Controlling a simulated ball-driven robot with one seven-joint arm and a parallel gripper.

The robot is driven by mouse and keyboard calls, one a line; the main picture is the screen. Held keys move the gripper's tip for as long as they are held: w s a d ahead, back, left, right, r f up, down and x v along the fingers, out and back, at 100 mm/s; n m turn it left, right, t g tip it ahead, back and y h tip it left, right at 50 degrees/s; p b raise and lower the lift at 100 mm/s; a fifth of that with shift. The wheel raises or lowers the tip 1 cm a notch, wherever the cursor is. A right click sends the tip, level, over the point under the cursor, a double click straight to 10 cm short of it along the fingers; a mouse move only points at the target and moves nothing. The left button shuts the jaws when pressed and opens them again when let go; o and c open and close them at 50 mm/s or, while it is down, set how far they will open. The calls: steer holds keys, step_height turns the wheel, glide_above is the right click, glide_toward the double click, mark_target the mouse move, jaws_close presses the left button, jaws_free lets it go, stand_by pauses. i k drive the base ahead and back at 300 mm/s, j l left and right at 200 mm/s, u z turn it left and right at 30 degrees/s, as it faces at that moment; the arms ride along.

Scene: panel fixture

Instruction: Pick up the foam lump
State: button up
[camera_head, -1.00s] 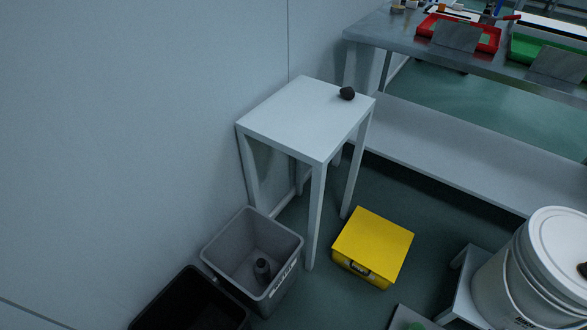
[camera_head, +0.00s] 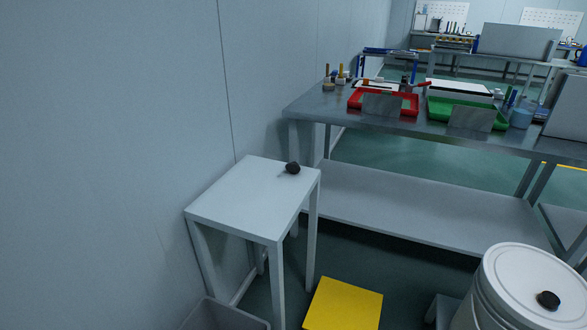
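A small dark lump (camera_head: 292,168) rests on the white side table (camera_head: 240,195), near its far right corner. A second dark lump (camera_head: 548,299) rests on the lid of a white bucket (camera_head: 508,268) at the lower right. Both look nearly black and rounded. I cannot tell from their looks which one is the foam lump. My gripper is not in view.
A yellow box (camera_head: 344,303) stands on the floor, and a grey bin (camera_head: 222,316) is cut off at the bottom edge. A metal workbench (camera_head: 300,105) behind holds a red tray (camera_head: 354,103) and a green tray (camera_head: 436,115). A wall fills the left.

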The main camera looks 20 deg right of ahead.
mark_target(294, 168)
steer(key=i+j, duration=0.1)
steer(key=i, duration=0.7)
steer(key=i+j+z, duration=0.15)
steer(key=i, duration=0.65)
